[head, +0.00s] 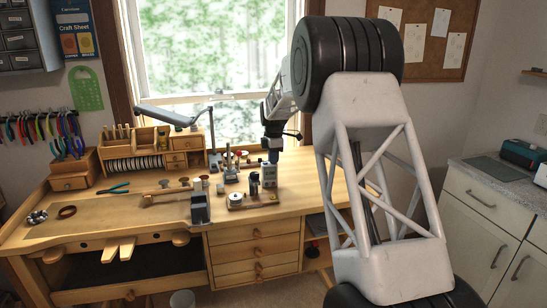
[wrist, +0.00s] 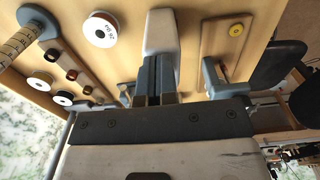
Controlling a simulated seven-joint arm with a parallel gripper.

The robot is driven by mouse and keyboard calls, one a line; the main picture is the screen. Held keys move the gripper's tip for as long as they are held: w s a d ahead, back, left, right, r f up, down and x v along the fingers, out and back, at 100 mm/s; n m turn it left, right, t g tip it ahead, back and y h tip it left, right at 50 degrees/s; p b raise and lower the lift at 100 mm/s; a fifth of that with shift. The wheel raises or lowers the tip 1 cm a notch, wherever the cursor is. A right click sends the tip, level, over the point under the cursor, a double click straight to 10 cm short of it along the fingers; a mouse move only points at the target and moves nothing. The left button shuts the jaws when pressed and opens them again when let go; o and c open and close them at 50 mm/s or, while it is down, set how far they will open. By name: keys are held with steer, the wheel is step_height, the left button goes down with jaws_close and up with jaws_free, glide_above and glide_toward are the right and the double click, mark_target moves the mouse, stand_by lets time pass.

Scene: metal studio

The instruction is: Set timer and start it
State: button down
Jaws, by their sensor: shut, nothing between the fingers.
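My gripper (head: 273,154) is over the wooden workbench, pointing down, with its fingers shut and empty. A small pale grey box with a dark face, apparently the timer (head: 269,177), stands upright on the bench just below the fingertips. In the wrist view the shut fingers (wrist: 159,80) lie in front of a pale upright body (wrist: 162,30), which looks like the same box. I cannot tell whether the fingertips touch it. Its display and buttons are too small or hidden to read.
A wooden board with a white round piece (head: 236,197) and a dark grey block (head: 200,207) sit left of the timer. A white-topped spool (wrist: 100,30) and several smaller ones are close by in the wrist view. A grey lamp arm (head: 165,115) reaches across behind. Bare bench (head: 310,175) lies to the right.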

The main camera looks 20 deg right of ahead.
steer(key=shift+s+f, duration=0.15)
steer(key=shift+f, duration=0.95)
step_height(320, 180, up, 16)
steer(key=shift+w, duration=0.2)
stand_by(0.4)
